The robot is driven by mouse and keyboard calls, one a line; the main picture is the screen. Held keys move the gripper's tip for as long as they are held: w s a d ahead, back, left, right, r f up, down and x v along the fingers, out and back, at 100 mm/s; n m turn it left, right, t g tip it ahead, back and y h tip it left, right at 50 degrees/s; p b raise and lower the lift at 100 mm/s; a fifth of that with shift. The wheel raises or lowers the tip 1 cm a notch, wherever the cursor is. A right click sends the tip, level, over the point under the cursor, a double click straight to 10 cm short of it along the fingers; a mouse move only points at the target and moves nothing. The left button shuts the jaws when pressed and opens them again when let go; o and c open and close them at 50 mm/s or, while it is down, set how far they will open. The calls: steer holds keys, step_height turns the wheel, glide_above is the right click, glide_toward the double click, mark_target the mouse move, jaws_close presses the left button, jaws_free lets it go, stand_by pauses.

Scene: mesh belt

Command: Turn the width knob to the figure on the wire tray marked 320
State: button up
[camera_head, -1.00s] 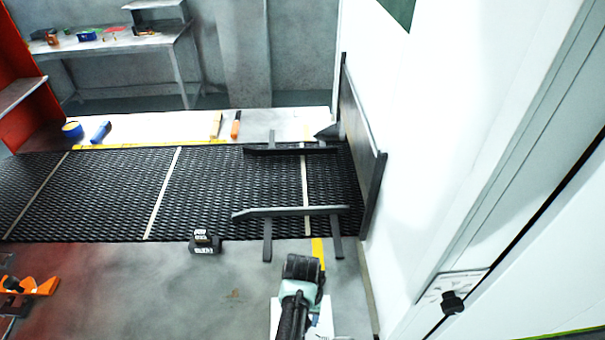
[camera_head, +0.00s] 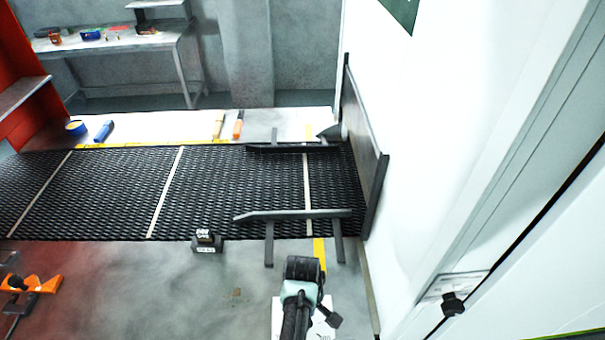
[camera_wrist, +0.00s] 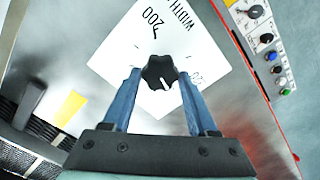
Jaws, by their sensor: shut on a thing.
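The width knob (camera_wrist: 159,72) is black and lobed with a white pointer mark near its lower edge. It sits on a white plate (camera_wrist: 124,50) printed "WIDTH" and "200"; another figure at the right is partly hidden by a finger. My gripper (camera_wrist: 159,75) has its blue fingers on either side of the knob, shut on it. In the head view my gripper's end is seen from above over a white plate (camera_head: 318,331), and the knob is hidden there. A small dark block with a white label (camera_head: 207,241) is at the belt's front edge; I cannot read its label. I cannot make out a wire tray marked 320.
The black mesh belt (camera_head: 215,190) runs across, with dark guide rails (camera_head: 295,214) at its right. A white machine wall (camera_head: 440,120) stands at right, with another black knob (camera_head: 453,305). A panel of coloured buttons (camera_wrist: 270,56) is beside the plate.

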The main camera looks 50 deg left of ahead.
steer(key=n, duration=0.4)
steer(key=shift+r+n, duration=0.1)
steer(key=shift+n, duration=1.8)
steer(key=o, duration=1.4)
steer(key=shift+s, duration=0.1)
step_height(320, 180, up, 13)
steer(key=shift+f+b, duration=0.1)
steer(key=shift+b, duration=0.75)
